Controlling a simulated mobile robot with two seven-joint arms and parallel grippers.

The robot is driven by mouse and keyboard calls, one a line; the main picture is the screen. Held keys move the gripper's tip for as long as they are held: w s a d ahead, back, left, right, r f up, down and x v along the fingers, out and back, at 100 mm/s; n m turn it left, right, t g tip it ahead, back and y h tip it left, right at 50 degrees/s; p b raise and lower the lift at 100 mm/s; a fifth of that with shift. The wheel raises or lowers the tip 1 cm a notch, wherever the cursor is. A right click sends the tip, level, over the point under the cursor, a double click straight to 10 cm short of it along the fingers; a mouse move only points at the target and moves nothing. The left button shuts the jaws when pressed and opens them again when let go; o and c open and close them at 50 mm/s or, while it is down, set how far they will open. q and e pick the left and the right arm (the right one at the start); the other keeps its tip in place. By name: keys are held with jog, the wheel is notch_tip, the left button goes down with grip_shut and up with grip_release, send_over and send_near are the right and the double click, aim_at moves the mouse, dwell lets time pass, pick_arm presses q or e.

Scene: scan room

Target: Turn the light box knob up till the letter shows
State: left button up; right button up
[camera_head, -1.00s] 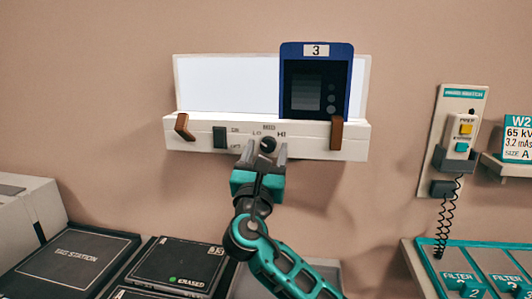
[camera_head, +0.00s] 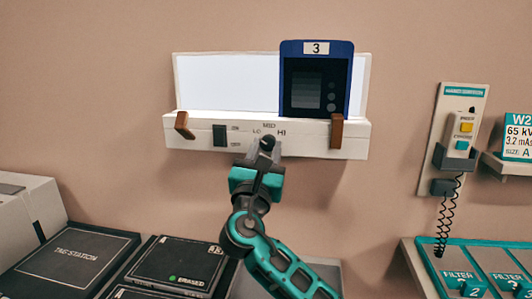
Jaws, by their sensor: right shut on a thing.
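The light box (camera_head: 218,85) is a white wall unit with a bright lit panel and a ledge. A blue-framed film (camera_head: 316,105) marked 3 stands upright at its right half; its dark window shows a grey stepped patch and several round spots, and I make out no letter. A dark rocker switch (camera_head: 219,136) sits left of the knob. My left gripper is not in view.
Brown clips (camera_head: 183,126) stand on the ledge. At right are a wall-mounted hand switch (camera_head: 460,137) with a coiled cord and a filter tray (camera_head: 480,268). Dark cases (camera_head: 72,262) lie below at left. The wall around the light box is clear.

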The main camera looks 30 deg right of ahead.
jog(key=m+g, duration=0.1)
jog(key=m, duration=0.1)
jog(key=m+h+b, duration=0.1)
jog(key=m, duration=0.1)
jog(key=shift+a+f+g+h, duration=0.1)
jog(key=shift+g+h, duration=0.2)
jog(key=shift+g, duration=0.1)
jog(key=m+g+b, duration=0.1)
jog(key=m, duration=0.1)
jog(key=m+g, duration=0.1)
jog(key=m, duration=0.2)
jog(key=shift+w+a+h+b, duration=0.1)
jog(key=shift+w+h+b, duration=0.05)
jog(key=shift+h+b, duration=0.25)
jog(key=m, duration=0.1)
jog(key=m+g, duration=0.1)
jog(key=m, duration=0.2)
jog(key=shift+r+g, duration=0.25)
jog(key=shift+g, duration=0.15)
jog(key=shift+r+m+g, duration=0.1)
jog(key=shift+m+g, duration=0.3)
jog(key=shift+m, duration=0.5)
jog(key=o, duration=1)
jog(key=shift+o, duration=0.2)
jog(key=shift+a+b, duration=0.1)
jog(key=shift+b, duration=0.2)
